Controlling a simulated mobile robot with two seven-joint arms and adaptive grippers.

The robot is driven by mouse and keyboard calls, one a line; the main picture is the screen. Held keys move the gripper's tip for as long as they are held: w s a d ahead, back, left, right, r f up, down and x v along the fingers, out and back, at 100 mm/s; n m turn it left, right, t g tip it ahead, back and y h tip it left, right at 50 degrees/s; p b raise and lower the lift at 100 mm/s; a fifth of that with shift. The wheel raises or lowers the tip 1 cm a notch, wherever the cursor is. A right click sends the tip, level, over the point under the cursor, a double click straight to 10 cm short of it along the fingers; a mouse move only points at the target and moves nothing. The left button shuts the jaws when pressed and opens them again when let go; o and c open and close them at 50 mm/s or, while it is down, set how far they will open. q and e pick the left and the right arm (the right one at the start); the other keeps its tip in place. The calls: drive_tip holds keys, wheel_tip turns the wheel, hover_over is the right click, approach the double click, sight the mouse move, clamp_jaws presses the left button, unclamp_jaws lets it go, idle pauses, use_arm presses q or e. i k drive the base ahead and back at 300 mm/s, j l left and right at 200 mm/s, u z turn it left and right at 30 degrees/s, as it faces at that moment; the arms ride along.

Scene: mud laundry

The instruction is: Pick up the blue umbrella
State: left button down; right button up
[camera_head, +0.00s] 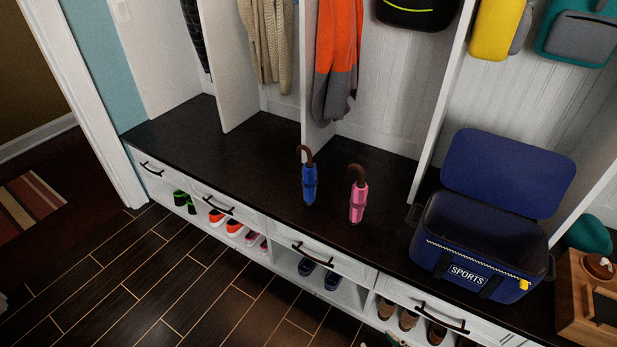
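A blue umbrella (309,185) with a brown curved handle stands upright on the dark bench top (255,160), near its middle. A pink umbrella (358,202) with a brown curved handle stands upright a little to its right. The two are apart, with a narrow gap between them. Neither of my grippers shows in the head view.
An open blue sports cooler bag (480,240) sits on the bench to the right. A wooden box (590,300) is at the far right. White dividers rise behind, with an orange and grey jacket (337,60) hanging. The bench left of the umbrellas is clear.

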sight(310, 180)
drive_tip(key=i+z, duration=0.1)
drive_tip(key=z, duration=0.35)
drive_tip(key=j+z, duration=0.15)
drive_tip(key=z, duration=0.25)
drive_tip(key=i+j+z, duration=0.1)
drive_tip(key=z, duration=0.35)
drive_tip(key=i+j+z, duration=0.1)
drive_tip(key=j+z, duration=0.2)
drive_tip(key=j, duration=0.15)
drive_tip(key=j+z, duration=0.3)
drive_tip(key=j, duration=0.2)
drive_tip(key=i, duration=0.05)
